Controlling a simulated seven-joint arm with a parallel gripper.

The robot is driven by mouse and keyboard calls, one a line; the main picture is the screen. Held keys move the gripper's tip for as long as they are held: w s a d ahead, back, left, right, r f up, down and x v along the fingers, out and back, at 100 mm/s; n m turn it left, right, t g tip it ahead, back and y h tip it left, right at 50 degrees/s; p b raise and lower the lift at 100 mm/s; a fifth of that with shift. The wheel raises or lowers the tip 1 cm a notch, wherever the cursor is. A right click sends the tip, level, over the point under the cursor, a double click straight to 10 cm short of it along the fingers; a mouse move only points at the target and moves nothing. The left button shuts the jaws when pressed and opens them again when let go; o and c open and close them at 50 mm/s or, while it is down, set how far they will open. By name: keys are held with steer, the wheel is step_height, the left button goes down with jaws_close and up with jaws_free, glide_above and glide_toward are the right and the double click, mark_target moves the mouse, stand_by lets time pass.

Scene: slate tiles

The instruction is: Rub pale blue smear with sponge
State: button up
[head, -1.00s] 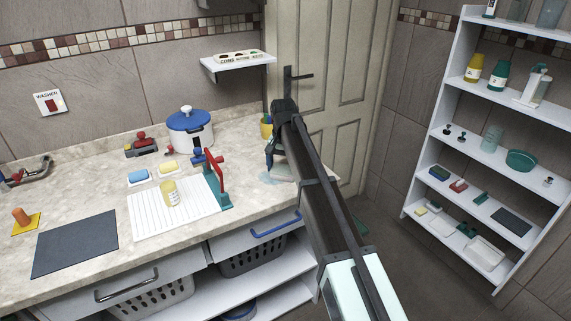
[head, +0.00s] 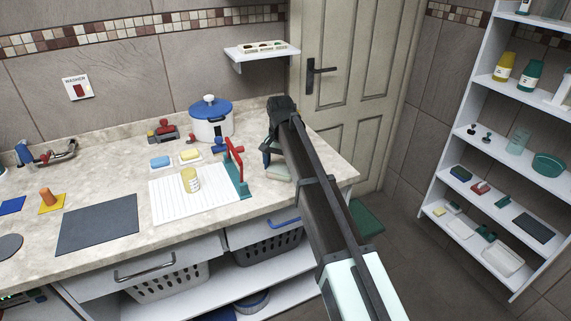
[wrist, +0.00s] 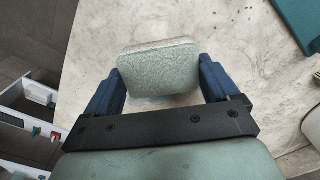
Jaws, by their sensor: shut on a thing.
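My gripper (wrist: 160,88) is shut on a pale grey-green sponge (wrist: 158,70), with a blue finger at each side of it. In the head view my gripper (head: 268,153) is low over the right end of the counter, and the pale sponge (head: 279,173) shows beside my arm. I cannot tell whether the sponge touches the counter. I cannot make out the pale blue smear now; the sponge or my arm may hide it.
A red-handled stand with a teal base (head: 238,178) is close at the left of my gripper. A white pot with a blue lid (head: 211,120) stands behind. The counter's right edge is near.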

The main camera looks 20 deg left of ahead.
steer(key=shift+w+d+f, duration=0.1)
steer(key=shift+w+d, duration=2)
steer(key=shift+w, duration=0.05)
steer(key=shift+w+d, duration=0.25)
steer(key=shift+d, duration=0.05)
steer(key=shift+w+d, duration=1.05)
step_height(320, 180, up, 8)
